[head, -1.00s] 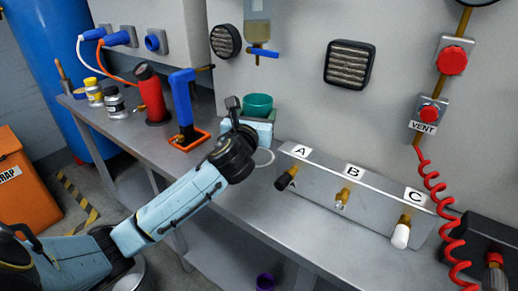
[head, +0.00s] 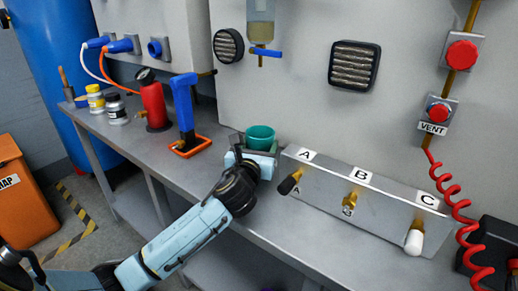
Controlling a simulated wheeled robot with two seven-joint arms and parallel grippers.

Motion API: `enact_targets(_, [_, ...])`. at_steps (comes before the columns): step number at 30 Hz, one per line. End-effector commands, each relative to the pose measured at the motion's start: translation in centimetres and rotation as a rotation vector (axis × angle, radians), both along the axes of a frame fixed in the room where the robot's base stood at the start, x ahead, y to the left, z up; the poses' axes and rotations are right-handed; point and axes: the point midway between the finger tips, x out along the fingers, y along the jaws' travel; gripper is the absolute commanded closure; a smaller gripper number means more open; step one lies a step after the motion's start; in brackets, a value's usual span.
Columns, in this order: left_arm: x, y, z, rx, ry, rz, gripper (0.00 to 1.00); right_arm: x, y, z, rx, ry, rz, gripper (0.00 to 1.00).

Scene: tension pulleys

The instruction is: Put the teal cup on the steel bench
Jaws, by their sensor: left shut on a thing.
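The teal cup (head: 260,136) is upright, held in my left gripper (head: 254,152) close above or on the steel bench (head: 262,208), left of the lettered valve panel. Only its rim and upper part show in the head view. The gripper and wrist hide its base, so I cannot tell if it touches the bench. My left gripper is shut on the cup, its arm reaching in from the lower left. My right gripper is not in view.
The valve panel (head: 330,193) with taps A, B and C stands right of the cup. A dispenser (head: 261,32) hangs above. The front bench is clear.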

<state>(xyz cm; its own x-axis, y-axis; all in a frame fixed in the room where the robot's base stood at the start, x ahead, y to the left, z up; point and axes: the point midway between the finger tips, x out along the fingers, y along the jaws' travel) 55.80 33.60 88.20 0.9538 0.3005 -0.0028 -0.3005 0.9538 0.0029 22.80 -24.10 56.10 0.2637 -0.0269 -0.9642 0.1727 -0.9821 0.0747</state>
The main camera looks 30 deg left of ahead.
Motion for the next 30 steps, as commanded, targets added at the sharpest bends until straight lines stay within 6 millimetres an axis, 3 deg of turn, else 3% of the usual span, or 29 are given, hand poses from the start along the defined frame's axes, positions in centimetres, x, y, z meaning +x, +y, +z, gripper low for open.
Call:
enact_targets(21, [0.0, 0.0, -1.1, 0.001, -0.001, 0.0, 0.6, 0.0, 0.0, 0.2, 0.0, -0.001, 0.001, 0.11])
enact_targets(22, [0.0, 0.0, -1.1, 0.001, 0.0, 0.0, 0.34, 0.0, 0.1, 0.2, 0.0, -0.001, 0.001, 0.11])
enact_targets(26, [0.0, 0.0, -1.1, 0.001, 0.0, 0.0, 0.17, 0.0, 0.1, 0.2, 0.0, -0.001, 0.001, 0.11])
enact_targets(30, [0.0, 0.0, -1.1, 0.0, 0.0, 0.0, 0.16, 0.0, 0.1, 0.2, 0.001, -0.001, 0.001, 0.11])
